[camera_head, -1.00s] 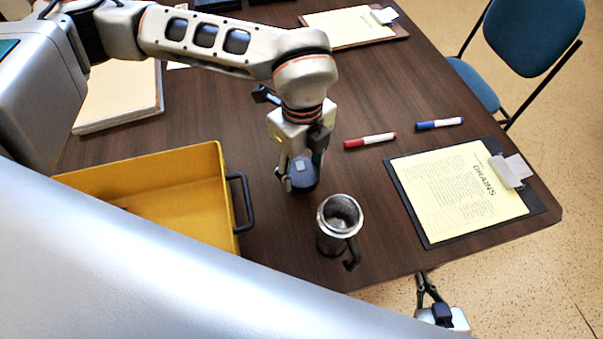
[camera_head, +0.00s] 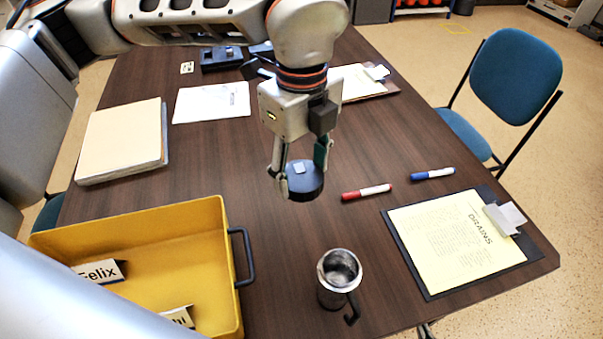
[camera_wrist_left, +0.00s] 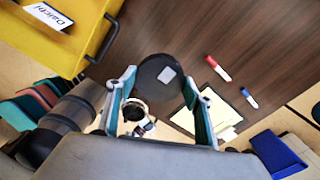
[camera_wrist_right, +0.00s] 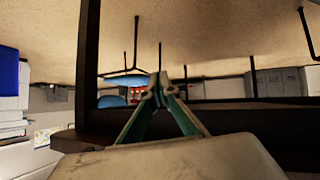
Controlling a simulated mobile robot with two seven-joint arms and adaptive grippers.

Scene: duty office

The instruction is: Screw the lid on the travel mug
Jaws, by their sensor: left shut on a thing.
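The travel mug (camera_head: 338,291) stands upright and open on the table, its metal inside showing and its dark handle towards the lower right. My left gripper (camera_head: 300,172) is shut on the dark round lid (camera_head: 305,187), holding it above the table, behind and left of the mug, apart from it.
A yellow tray (camera_head: 232,295) with name plates stands left of the mug. A red marker (camera_head: 366,192), a blue marker (camera_head: 432,174) and a clipboard (camera_head: 425,290) lie to the right. The table around the mug is clear.

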